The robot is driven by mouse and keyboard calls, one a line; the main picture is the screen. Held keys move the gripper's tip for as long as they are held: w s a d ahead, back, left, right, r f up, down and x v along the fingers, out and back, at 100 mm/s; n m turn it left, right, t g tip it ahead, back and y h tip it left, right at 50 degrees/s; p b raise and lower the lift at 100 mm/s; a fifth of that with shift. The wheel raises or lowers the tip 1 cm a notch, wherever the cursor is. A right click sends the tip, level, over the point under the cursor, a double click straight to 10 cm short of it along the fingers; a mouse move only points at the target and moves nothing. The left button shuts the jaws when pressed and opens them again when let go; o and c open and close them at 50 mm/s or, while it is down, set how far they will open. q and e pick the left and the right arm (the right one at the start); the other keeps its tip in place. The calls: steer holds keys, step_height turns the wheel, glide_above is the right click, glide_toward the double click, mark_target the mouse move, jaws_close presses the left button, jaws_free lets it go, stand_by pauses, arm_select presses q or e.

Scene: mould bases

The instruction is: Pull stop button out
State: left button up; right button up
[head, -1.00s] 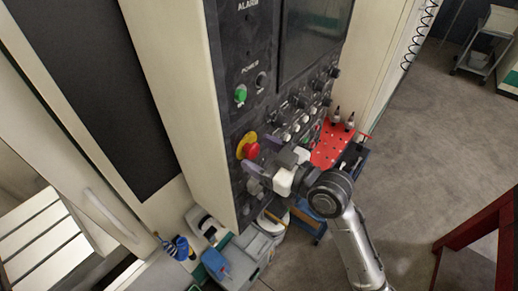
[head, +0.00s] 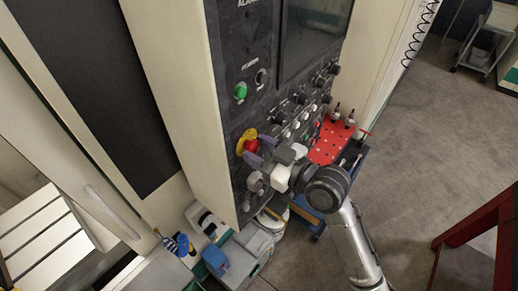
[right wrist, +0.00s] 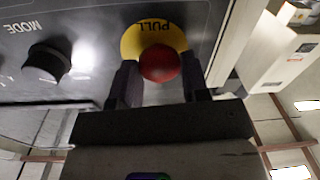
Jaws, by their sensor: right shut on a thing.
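The red stop button (head: 251,146) sits on a yellow disc (head: 243,140) low on the dark control panel. In the right wrist view the red button (right wrist: 160,63) shows between the two dark fingers, and the yellow disc (right wrist: 137,38) behind it bears the word PULL. My right gripper (head: 259,151) has its fingers on both sides of the button and is shut on it; it also shows in the right wrist view (right wrist: 158,80). The stem behind the button is hidden. My left gripper is not in view.
A green button (head: 240,91) and several knobs (head: 300,98) are on the panel. In the right wrist view a black MODE knob (right wrist: 48,62) is left of the fingers. A red perforated tray (head: 328,142) stands to the right. Open floor (head: 420,140) lies farther right.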

jaws_close()
steer(key=shift+s+d, duration=0.35)
steer(key=shift+d, duration=0.1)
steer(key=shift+r, duration=0.1)
steer(key=o, duration=0.7)
jaws_free()
steer(key=shift+c, duration=0.2)
steer(key=shift+o, duration=1.9)
steer(key=shift+s+d, duration=0.1)
